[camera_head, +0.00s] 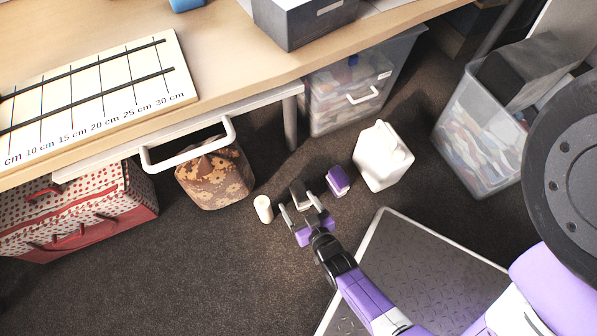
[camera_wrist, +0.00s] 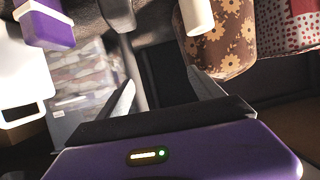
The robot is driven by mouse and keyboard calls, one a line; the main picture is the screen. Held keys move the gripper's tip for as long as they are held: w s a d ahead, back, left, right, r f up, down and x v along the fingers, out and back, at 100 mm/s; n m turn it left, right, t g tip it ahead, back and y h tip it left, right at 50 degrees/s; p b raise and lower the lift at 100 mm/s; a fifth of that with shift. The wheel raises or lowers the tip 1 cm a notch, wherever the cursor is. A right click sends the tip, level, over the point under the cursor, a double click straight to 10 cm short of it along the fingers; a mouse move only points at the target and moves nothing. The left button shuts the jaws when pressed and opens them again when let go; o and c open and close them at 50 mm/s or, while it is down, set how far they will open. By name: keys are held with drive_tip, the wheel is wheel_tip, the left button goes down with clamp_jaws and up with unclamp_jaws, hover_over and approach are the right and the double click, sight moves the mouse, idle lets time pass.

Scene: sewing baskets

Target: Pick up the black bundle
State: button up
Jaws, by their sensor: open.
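The black bundle (camera_head: 297,188) is a small dark thing with a paler part on its near side, on the dark carpet in the head view. In the wrist view it is a dark shape (camera_wrist: 117,14) at the top edge, partly cut off. My gripper (camera_head: 300,207) is open, its two fingers spread just short of the bundle. In the wrist view the gap between the fingers (camera_wrist: 160,78) is empty, and the bundle is beyond the left finger's tip. I cannot tell the exact height of the fingers over the floor.
A purple block (camera_head: 338,181) and a white jug (camera_head: 382,157) stand right of the bundle. A cream cylinder (camera_head: 263,209) stands left of it. A flowered bag (camera_head: 215,176), a table leg (camera_head: 290,122) and a clear bin (camera_head: 345,100) are behind. Carpet at front left is clear.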

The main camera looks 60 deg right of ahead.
drive_tip(key=g+h+b, duration=0.1)
drive_tip(key=b, duration=0.4)
approach(298, 185)
drive_tip(key=shift+m, duration=0.4)
drive_tip(key=x, duration=0.4)
drive_tip(key=shift+s+f, duration=0.2)
drive_tip(key=shift+f, duration=0.15)
drive_tip(key=b+x, duration=0.1)
drive_tip(key=x, duration=0.1)
drive_tip(key=shift+w+d+f, duration=0.1)
drive_tip(key=shift+d+f, duration=0.1)
drive_tip(key=b+x, duration=0.1)
drive_tip(key=x, duration=0.1)
drive_tip(key=b+x, duration=0.2)
drive_tip(key=shift+f, duration=0.35)
drive_tip(key=shift+w+d, duration=0.2)
drive_tip(key=shift+w, duration=0.2)
drive_tip(key=shift+c, duration=0.5)
drive_tip(key=c, duration=1.4)
